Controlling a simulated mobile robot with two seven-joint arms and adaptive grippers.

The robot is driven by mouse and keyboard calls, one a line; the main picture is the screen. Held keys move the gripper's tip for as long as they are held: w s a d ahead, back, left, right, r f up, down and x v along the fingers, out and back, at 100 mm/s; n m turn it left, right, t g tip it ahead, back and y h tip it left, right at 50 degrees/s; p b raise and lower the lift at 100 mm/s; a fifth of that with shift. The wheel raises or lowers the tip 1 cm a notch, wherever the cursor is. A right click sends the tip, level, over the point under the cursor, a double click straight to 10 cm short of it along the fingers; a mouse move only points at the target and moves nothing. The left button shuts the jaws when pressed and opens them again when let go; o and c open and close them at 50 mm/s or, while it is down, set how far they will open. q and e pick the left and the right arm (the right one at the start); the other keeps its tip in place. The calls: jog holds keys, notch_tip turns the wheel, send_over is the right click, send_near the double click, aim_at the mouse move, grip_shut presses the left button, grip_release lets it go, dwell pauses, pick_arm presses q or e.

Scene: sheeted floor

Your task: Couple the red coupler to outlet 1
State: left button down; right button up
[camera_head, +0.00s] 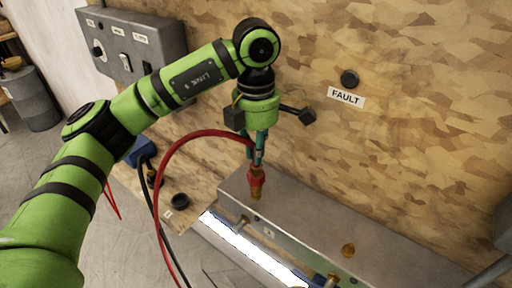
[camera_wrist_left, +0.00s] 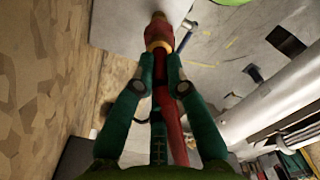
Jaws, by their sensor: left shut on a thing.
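The red coupler (camera_head: 256,176) is held upright in my left gripper (camera_head: 260,152), its brass end (camera_head: 256,193) pointing down at the left part of the grey manifold top. My left gripper is shut on it from above. In the left wrist view the coupler (camera_wrist_left: 158,36) sits between the fingertips (camera_wrist_left: 160,82), its brass tip near the grey surface. I cannot tell whether that tip touches or is seated on an outlet; anything under it is hidden. A brass outlet (camera_head: 348,250) stands bare further right on the manifold (camera_head: 305,225); its number is not readable. My right gripper is not in view.
The red hose (camera_head: 170,152) loops left from the coupler and down. A black hose (camera_head: 153,205) hangs at the left. The wooden wall carries a FAULT label (camera_head: 346,97), a black knob (camera_head: 349,78) and a grey switch box (camera_head: 135,45).

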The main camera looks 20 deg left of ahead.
pick_arm(q)
jog(key=shift+f+b, duration=0.65)
jog(key=shift+f, duration=0.3)
jog(key=c, duration=1.2)
grip_release()
notch_tip(320, 180, up, 12)
jog(key=shift+r, duration=0.1)
